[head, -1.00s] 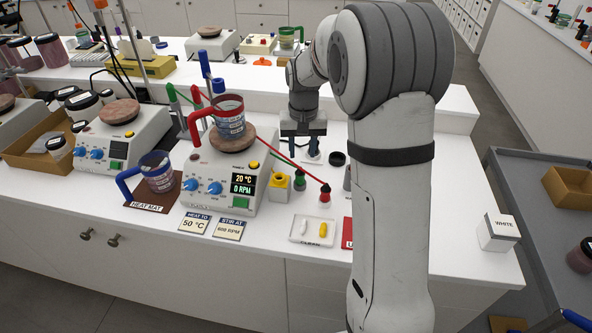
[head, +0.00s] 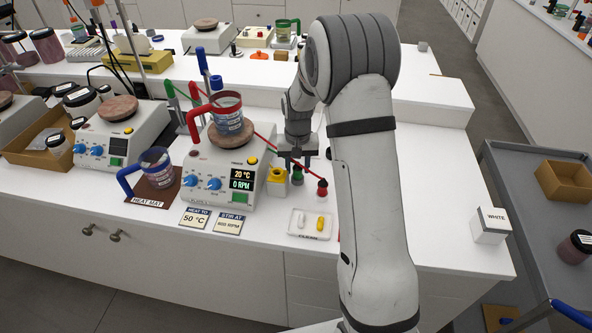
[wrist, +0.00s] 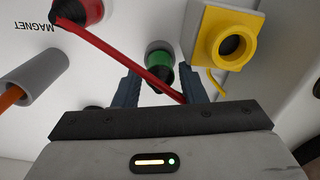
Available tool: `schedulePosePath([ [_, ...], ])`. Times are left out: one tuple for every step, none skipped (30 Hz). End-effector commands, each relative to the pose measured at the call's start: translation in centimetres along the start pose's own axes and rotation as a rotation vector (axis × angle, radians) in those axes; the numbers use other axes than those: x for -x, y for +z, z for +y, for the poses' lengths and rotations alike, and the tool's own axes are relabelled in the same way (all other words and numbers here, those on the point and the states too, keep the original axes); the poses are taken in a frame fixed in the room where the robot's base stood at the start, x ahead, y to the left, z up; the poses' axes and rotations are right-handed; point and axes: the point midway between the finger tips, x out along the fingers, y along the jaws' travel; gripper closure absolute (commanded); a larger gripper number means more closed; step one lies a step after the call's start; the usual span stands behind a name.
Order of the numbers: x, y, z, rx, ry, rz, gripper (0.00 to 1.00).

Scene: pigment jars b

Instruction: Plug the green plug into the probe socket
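The green plug (head: 297,178) stands upright on the white bench, right of the hotplate. In the wrist view the green plug (wrist: 160,62) has a dark tip and lies between my fingertips. My gripper (head: 296,163) is just above it, pointing down; in the wrist view my gripper (wrist: 160,84) has its fingers apart, with gaps beside the plug. A yellow block (head: 277,182) with a dark round hole stands just left of the plug; it also shows in the wrist view (wrist: 205,48). No label tells me whether it is the probe socket.
A red plug (head: 322,188) stands to the right; its red cable (wrist: 120,57) crosses in front of the green plug in the wrist view. The hotplate (head: 215,180) carries a red-handled beaker (head: 227,112). A white tray (head: 298,224) lies in front. Bench right of my arm is mostly clear.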

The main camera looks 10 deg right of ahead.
Motion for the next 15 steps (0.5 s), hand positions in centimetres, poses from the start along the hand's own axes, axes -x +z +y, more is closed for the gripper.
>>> schedulePosePath([
  [0.00, 0.00, -0.01, 0.000, 0.000, 0.000, 0.63],
  [0.00, 0.00, -0.02, 0.000, 0.000, 0.000, 0.63],
  [0.01, 0.00, -0.02, 0.001, 0.000, 0.000, 0.63],
  [0.01, 0.00, -0.02, 0.001, 0.000, 0.000, 0.65],
  [0.02, 0.00, -0.03, 0.001, 0.000, 0.000, 0.67],
  [0.02, 0.00, -0.03, 0.001, 0.000, 0.000, 0.71],
  [0.02, 0.00, -0.04, 0.001, 0.000, 0.000, 0.73],
  [0.03, 0.00, -0.04, 0.001, 0.000, 0.000, 0.76],
  [0.03, 0.00, -0.04, 0.001, 0.000, 0.000, 0.79],
  [0.03, 0.00, -0.05, 0.001, 0.000, 0.000, 0.81],
  [0.04, 0.00, -0.05, 0.001, 0.000, 0.000, 0.84],
  [0.04, 0.00, -0.05, 0.001, 0.000, 0.000, 0.87],
  [0.04, 0.00, -0.06, 0.001, 0.000, 0.000, 0.90],
  [0.05, 0.00, -0.06, 0.001, 0.000, 0.000, 0.92],
  [0.05, 0.00, -0.06, 0.001, 0.000, 0.000, 0.95],
])
